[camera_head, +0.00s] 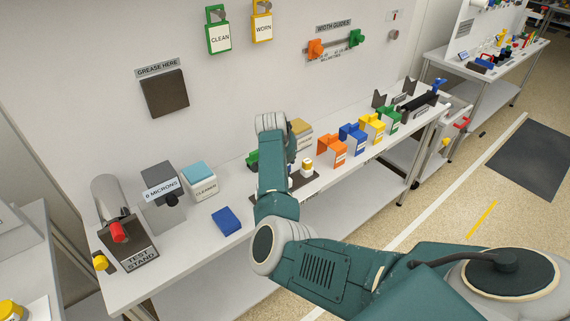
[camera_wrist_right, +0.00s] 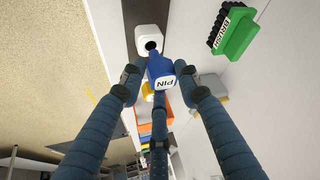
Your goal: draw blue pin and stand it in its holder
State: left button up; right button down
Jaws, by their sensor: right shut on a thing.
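The blue pin (camera_wrist_right: 161,71), its head marked PIN, is in the right wrist view. My right gripper (camera_wrist_right: 158,84) has its three dark fingers closed around the head. The pin's far end is at or right beside the dark hole of a white holder (camera_wrist_right: 148,32); I cannot tell whether it is inside. My left gripper is not in view.
A green brush (camera_wrist_right: 233,34) lies beside the holder. Orange (camera_head: 332,150), blue (camera_head: 352,137), yellow (camera_head: 372,127) and green (camera_head: 389,118) blocks stand right of the tray. A blue pad (camera_head: 227,221), a cleaner box (camera_head: 202,185) and a test stand (camera_head: 137,255) are left.

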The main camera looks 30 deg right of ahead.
jog(key=shift+f+b, duration=1.05)
jog(key=shift+f, duration=1)
jog(key=c, duration=1.2)
grip_release()
jog(key=v, duration=1.2)
